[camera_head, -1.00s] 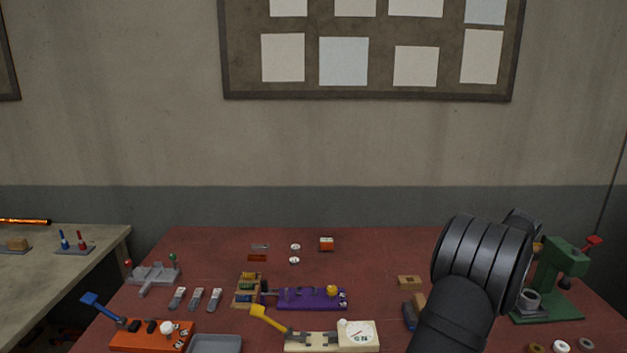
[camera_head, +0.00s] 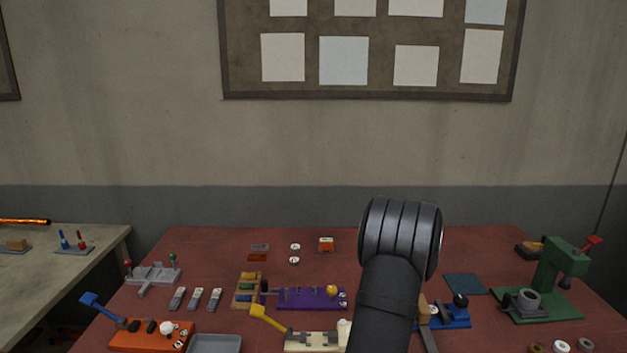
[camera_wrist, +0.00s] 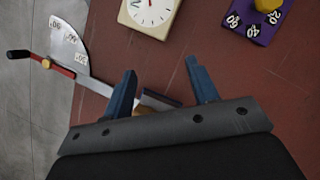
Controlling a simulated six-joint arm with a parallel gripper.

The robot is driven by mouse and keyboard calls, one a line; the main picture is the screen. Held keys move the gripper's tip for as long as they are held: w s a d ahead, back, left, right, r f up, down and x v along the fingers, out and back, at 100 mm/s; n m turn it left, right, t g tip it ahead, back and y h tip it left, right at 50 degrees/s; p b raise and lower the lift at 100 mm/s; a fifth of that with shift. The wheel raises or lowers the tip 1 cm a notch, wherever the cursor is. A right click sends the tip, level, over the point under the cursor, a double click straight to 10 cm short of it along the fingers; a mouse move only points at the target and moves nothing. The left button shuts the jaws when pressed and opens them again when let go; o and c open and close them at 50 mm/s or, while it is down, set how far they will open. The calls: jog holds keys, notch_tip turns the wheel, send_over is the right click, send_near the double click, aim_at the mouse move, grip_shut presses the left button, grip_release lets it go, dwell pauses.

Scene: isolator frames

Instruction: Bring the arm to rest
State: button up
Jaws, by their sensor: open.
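My gripper (camera_wrist: 165,88) shows in the wrist view with its two blue fingers spread apart. It is open, and nothing is held between the fingers. Beyond the fingers lies the red bench top (camera_wrist: 240,75), with a dark-edged block (camera_wrist: 160,98) partly hidden behind the left finger. In the head view my dark arm rises in front of the red bench (camera_head: 205,270), right of the middle. The gripper itself is hidden in that view.
A cream dial box (camera_wrist: 152,12) and a purple block (camera_wrist: 255,18) lie ahead in the wrist view. A marked metal quadrant with a red handle (camera_wrist: 70,45) is at left. In the head view a green press (camera_head: 550,285) stands right, an orange box (camera_head: 150,337) front left.

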jog(key=a+f+n+g+h, duration=0.1)
jog(key=a+n, duration=0.6)
jog(key=a, duration=1.3)
jog(key=shift+w+f+g+h, duration=0.2)
jog(key=shift+f+g+h, duration=0.1)
jog(key=shift+f+h, duration=0.4)
jog(key=shift+o, duration=0.5)
jog(key=shift+a, duration=0.1)
jog(key=o, duration=0.7)
jog(key=shift+o, duration=1.1)
jog(key=s+d+r+n+t+h, duration=0.1)
jog(key=s+d+r+t, duration=0.15)
jog(key=d+r, duration=0.7)
jog(key=s+d+r+n+t+h, duration=0.1)
jog(key=s+d+r+t, duration=0.2)
jog(key=d, duration=1.2)
jog(key=s+d+r+n+t+h, duration=0.1)
jog(key=s+d+r+t, duration=0.15)
jog(key=d+r, duration=0.75)
jog(key=d+x, duration=0.2)
jog(key=x, duration=1)
jog(key=shift+d, duration=0.35)
